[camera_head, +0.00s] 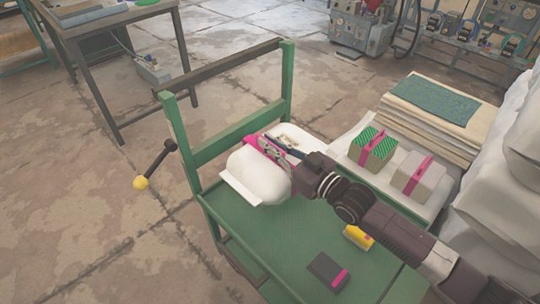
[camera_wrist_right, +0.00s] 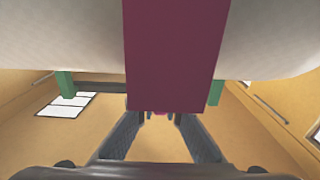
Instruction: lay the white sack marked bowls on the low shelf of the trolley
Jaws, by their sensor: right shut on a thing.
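A plump white sack (camera_head: 262,180) with a magenta strap (camera_head: 257,147) hangs in my right gripper (camera_head: 272,150), over the far left part of the green trolley (camera_head: 240,229). The fingers are shut at the strap. In the right wrist view the sack (camera_wrist_right: 60,38) and its wide magenta strap (camera_wrist_right: 176,55) fill the top, close to the right gripper (camera_wrist_right: 161,118). No marking on the sack is readable. The low shelf (camera_head: 238,262) shows only as a sliver below the top deck. My left gripper is out of view.
A dark box with a magenta band (camera_head: 327,271) and a yellow item (camera_head: 357,237) lie on the deck. A green-patterned parcel (camera_head: 372,151) and a grey parcel (camera_head: 418,174) stand at right. A lever with a yellow knob (camera_head: 140,183) juts left of the trolley.

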